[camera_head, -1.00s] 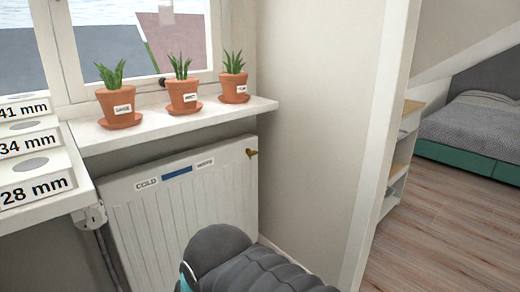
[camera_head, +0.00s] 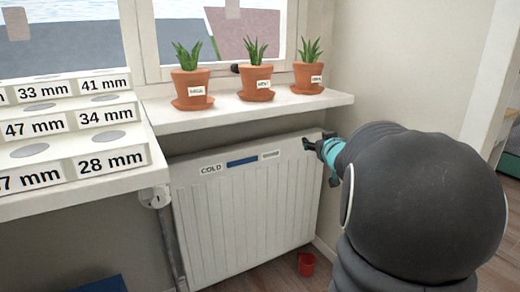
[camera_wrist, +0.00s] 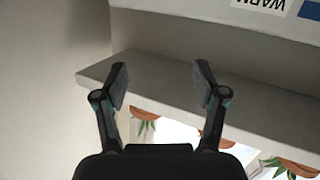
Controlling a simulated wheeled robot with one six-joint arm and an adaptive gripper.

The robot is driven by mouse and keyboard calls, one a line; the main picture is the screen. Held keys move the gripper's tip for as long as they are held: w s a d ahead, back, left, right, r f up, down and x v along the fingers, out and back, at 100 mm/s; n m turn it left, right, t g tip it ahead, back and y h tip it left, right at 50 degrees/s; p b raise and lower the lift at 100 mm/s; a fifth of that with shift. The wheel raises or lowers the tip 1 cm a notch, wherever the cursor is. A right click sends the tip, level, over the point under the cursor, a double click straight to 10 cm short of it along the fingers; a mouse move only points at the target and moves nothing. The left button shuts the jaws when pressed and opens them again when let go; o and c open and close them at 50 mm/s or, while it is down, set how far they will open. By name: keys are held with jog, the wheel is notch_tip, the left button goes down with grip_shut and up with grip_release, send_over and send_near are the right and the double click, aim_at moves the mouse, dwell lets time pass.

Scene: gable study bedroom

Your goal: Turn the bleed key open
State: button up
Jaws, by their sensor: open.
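The white radiator (camera_head: 245,215) stands under the window sill, with a COLD label (camera_head: 211,168) and a blue strip (camera_head: 242,161) on its front. The brass bleed key is not visible now; my gripper (camera_head: 317,146) covers the radiator's upper right corner. My gripper is open in the wrist view (camera_wrist: 162,82), its two fingers apart with nothing seen between them. That view is upside down and shows the radiator (camera_wrist: 225,20) with its WARM label (camera_wrist: 262,4). I cannot tell whether the fingers are around the key.
Potted plants (camera_head: 192,88), (camera_head: 257,84), (camera_head: 308,76) stand on the window sill (camera_head: 240,112) just above the radiator. A stepped block of size holes (camera_head: 70,140) is on the left. A red cup (camera_head: 306,264) is on the floor below. A wall (camera_head: 400,60) is close on the right.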

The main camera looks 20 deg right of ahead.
jog(key=s+d+f+n+t+y+b, duration=0.1)
jog(key=s+d+f+n+t+y, duration=0.15)
jog(key=d+f+y, duration=0.55)
jog(key=shift+h, duration=0.9)
jog(key=w, duration=0.4)
jog(key=w+d+f, duration=0.1)
jog(key=w, duration=0.4)
jog(key=w+d+b, duration=0.1)
jog(key=w, duration=0.4)
jog(key=shift+d+f, duration=0.1)
jog(key=shift+f, duration=0.05)
jog(key=c, duration=1.2)
